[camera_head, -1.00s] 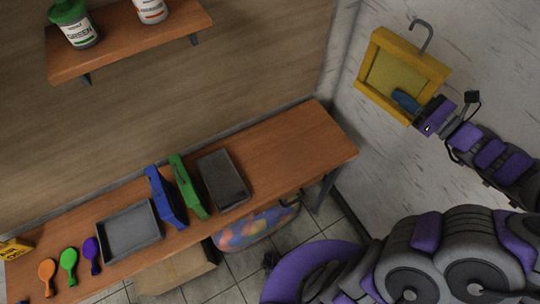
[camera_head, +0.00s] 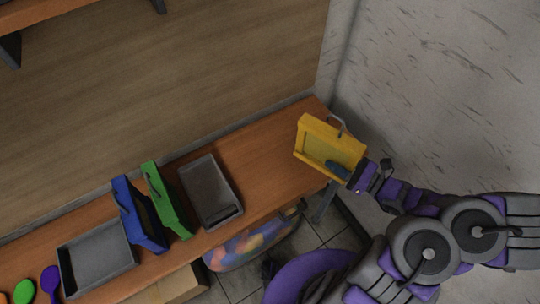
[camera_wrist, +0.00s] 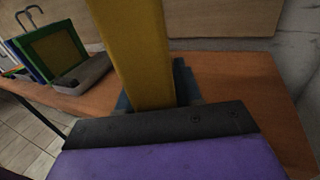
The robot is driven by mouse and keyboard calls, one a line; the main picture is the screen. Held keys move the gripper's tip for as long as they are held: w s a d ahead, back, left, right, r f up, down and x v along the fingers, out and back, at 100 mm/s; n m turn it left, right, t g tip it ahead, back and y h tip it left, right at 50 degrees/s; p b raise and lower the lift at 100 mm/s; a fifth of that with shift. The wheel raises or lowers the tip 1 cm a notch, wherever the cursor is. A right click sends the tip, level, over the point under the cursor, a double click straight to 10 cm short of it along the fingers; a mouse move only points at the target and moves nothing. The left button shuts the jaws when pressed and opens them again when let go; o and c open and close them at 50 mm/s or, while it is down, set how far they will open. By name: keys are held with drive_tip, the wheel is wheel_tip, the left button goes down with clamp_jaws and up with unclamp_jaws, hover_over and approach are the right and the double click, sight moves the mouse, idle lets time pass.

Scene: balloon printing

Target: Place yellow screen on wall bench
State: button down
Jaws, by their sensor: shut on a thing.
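The yellow screen (camera_head: 330,141) is a framed panel with a grey hook on its top edge. My gripper (camera_head: 340,169) is shut on its lower edge and holds it upright at the right end of the wooden wall bench (camera_head: 262,160). In the wrist view the yellow frame (camera_wrist: 133,50) rises from the jaws, with the bench (camera_wrist: 240,85) behind and below it. I cannot tell whether the screen touches the bench top.
A grey tray (camera_head: 211,190) lies left of the yellow screen, then a green screen (camera_head: 166,198), a blue screen (camera_head: 139,214) and another grey tray (camera_head: 97,258). Coloured paddles lie farther left. A bag of balloons (camera_head: 250,245) is under the bench. Bench space right of the nearer tray is clear.

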drive_tip(key=w+f+b, duration=0.1)
drive_tip(key=w, duration=0.4)
drive_tip(key=w+f+b, duration=0.1)
drive_tip(key=w+f, duration=0.1)
drive_tip(key=w, duration=0.3)
drive_tip(key=w+f+b, duration=0.2)
drive_tip(key=w, duration=0.4)
drive_tip(key=shift+d, duration=0.3)
drive_tip(key=c, duration=0.8)
unclamp_jaws()
drive_tip(key=shift+o, duration=0.2)
drive_tip(key=p+v, duration=0.2)
drive_tip(key=v, duration=1)
drive_tip(key=shift+f, duration=0.1)
